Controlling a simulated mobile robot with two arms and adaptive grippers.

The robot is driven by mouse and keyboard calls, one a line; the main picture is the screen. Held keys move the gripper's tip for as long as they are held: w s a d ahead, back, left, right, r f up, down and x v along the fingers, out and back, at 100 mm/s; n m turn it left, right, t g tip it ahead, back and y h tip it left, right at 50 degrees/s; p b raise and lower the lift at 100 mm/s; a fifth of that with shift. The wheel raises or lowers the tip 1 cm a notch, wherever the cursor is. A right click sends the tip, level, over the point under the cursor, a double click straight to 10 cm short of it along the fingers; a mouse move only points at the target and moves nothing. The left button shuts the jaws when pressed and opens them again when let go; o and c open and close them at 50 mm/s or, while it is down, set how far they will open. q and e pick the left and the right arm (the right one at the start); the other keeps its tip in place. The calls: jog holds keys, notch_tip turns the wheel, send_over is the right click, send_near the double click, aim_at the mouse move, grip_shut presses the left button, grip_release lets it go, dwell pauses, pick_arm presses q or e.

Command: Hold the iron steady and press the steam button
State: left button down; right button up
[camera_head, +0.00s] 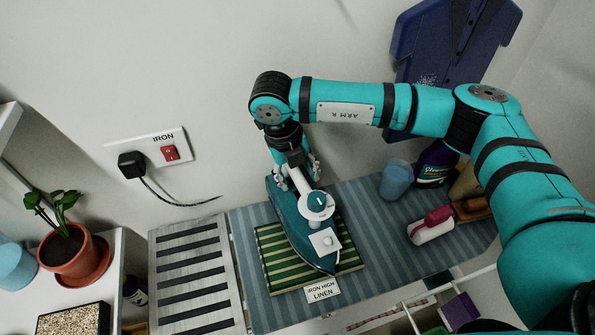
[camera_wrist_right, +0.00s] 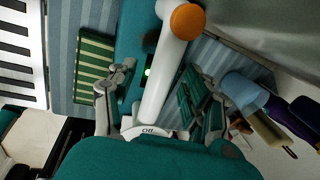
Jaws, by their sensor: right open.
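The iron (camera_head: 292,227) has a teal body and a white handle. It lies on a green striped cloth (camera_head: 268,238) on the blue striped board (camera_head: 375,235). A dial (camera_head: 317,205) and a small white square part (camera_head: 325,241) show on its top. My right gripper (camera_head: 296,174) is over the iron's far end. In the right wrist view, its open fingers (camera_wrist_right: 160,108) stand on either side of the white handle (camera_wrist_right: 163,72); contact is not clear. An orange round button (camera_wrist_right: 187,21) tops the handle there. My left gripper is not in view.
A slatted metal rest (camera_head: 190,275) is left of the cloth. A label reading IRON HIGH LINEN (camera_head: 322,290) is at the front. A switched socket (camera_head: 150,152) is on the wall.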

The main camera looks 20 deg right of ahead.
jog(key=shift+f, duration=0.35)
jog(key=shift+c, duration=0.4)
grip_shut()
jog(key=shift+w+r, duration=0.1)
jog(key=shift+r, duration=0.1)
dwell(1.6)
